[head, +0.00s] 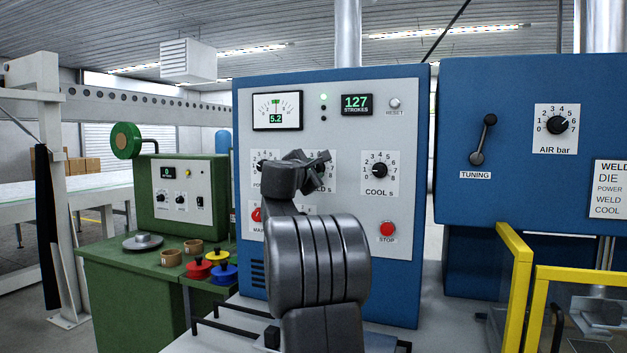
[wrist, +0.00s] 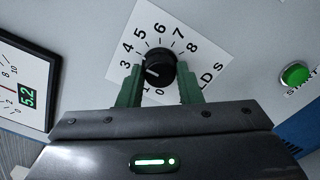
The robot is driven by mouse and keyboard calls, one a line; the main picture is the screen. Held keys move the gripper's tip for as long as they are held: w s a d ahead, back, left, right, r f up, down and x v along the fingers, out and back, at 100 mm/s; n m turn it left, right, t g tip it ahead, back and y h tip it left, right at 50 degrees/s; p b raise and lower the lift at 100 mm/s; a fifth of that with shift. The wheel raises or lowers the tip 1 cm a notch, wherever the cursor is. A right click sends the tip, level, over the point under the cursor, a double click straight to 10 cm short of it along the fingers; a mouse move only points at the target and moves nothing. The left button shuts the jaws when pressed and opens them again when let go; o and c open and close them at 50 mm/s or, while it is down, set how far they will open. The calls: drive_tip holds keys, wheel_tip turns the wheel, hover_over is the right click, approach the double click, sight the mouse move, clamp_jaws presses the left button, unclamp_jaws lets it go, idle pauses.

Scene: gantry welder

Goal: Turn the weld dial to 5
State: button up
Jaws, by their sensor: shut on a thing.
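The weld dial (wrist: 162,60) is a round black knob on a white scale plate marked up to 8, seen in the wrist view with "LD s" showing beside it. Its white pointer line aims left and slightly down, just below the 3, near where the left finger hides part of the scale. My gripper (wrist: 160,84) is shut on the knob, with one green finger on each side. In the head view my gripper (head: 312,163) is in front of the panel and hides the knob; part of the weld scale plate (head: 327,170) shows behind it.
The blue cabinet's grey panel also carries the cool dial (head: 380,170), a red stop button (head: 387,230), a gauge (head: 277,110) reading 5.2 and a strokes counter (head: 356,104) reading 127. A green start button (wrist: 295,74) is right in the wrist view. Yellow rails (head: 516,285) stand at right.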

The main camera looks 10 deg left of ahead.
drive_tip(key=m+b, duration=0.3)
drive_tip(key=m, duration=0.2)
drive_tip(key=shift+f+m, duration=0.1)
drive_tip(key=shift+m, duration=0.3)
drive_tip(key=shift+b, duration=0.3)
drive_tip(key=o, duration=1)
drive_tip(key=s+a+b, duration=0.1)
drive_tip(key=s, duration=0.3)
drive_tip(key=s+b, duration=0.1)
drive_tip(key=s, duration=0.4)
drive_tip(key=s+a+b, duration=0.1)
drive_tip(key=s, duration=0.3)
drive_tip(key=shift+s+a, duration=0.25)
drive_tip(key=shift+a, duration=0.05)
drive_tip(key=shift+w, duration=0.1)
